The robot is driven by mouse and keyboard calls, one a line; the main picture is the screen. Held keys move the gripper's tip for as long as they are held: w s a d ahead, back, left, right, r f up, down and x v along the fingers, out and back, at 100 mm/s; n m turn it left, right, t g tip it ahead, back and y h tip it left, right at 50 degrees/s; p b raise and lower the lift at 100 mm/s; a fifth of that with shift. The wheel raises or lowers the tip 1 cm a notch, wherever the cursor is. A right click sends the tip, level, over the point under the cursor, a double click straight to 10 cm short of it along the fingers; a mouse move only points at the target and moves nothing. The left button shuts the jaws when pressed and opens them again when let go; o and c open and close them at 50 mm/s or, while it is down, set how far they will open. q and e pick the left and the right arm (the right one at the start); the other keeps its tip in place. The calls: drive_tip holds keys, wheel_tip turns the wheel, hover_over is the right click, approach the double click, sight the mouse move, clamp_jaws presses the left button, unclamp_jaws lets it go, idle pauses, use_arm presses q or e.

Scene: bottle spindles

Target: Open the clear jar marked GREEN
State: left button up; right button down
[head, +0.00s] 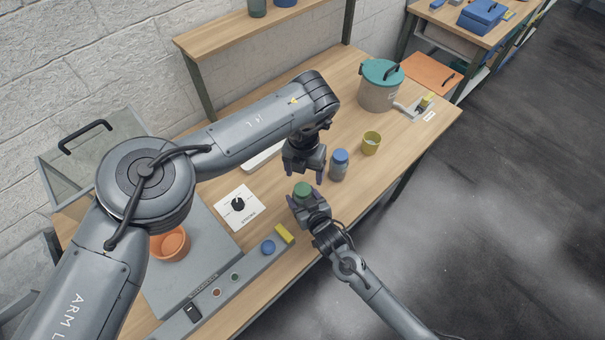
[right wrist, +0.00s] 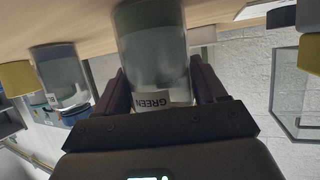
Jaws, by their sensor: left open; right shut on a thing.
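The clear jar marked GREEN (right wrist: 150,45) fills the middle of the right wrist view, with its label facing the camera. In the head view its green lid (head: 302,189) shows on top, and the body is mostly hidden by my right gripper. My right gripper (head: 306,200) is shut on the jar's body, one finger on each side, also in the right wrist view (right wrist: 163,88). My left gripper (head: 304,174) is open and empty. It points down just above and behind the green lid; I cannot tell the exact gap.
A blue-lidded jar (head: 339,166) stands close to the right of my left gripper.

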sight(303, 189)
use_arm(q)
drive_tip(key=m, duration=0.2)
drive_tip(key=d+m, duration=0.1)
drive_tip(key=m, duration=0.1)
drive_tip(key=shift+s+d+f+h, duration=0.1)
drive_tip(key=shift+s+f+h, duration=0.05)
drive_tip(key=shift+s+h, duration=0.15)
drive_tip(key=m, duration=0.6)
drive_tip(key=f+m, duration=0.1)
drive_tip(key=m, duration=1.2)
drive_tip(key=shift+s+f+g, duration=0.2)
drive_tip(key=shift+s+g, duration=0.1)
drive_tip(key=shift+s, duration=0.1)
drive_tip(key=shift+w+a+r+y, duration=0.2)
drive_tip(key=shift+w+a+r, duration=0.1)
drive_tip(key=shift+a, duration=0.15)
drive_tip(key=shift+w+a+r+y, duration=0.15)
drive_tip(key=shift+w+a+y, duration=0.1)
drive_tip(key=shift+a, duration=0.15)
drive_tip(key=shift+w+r, duration=0.1)
drive_tip(key=shift+w, duration=0.05)
drive_tip(key=shift+w+f, duration=0.1)
drive_tip(key=shift+f, duration=3.6)
drive_tip(key=shift+c, duration=0.2)
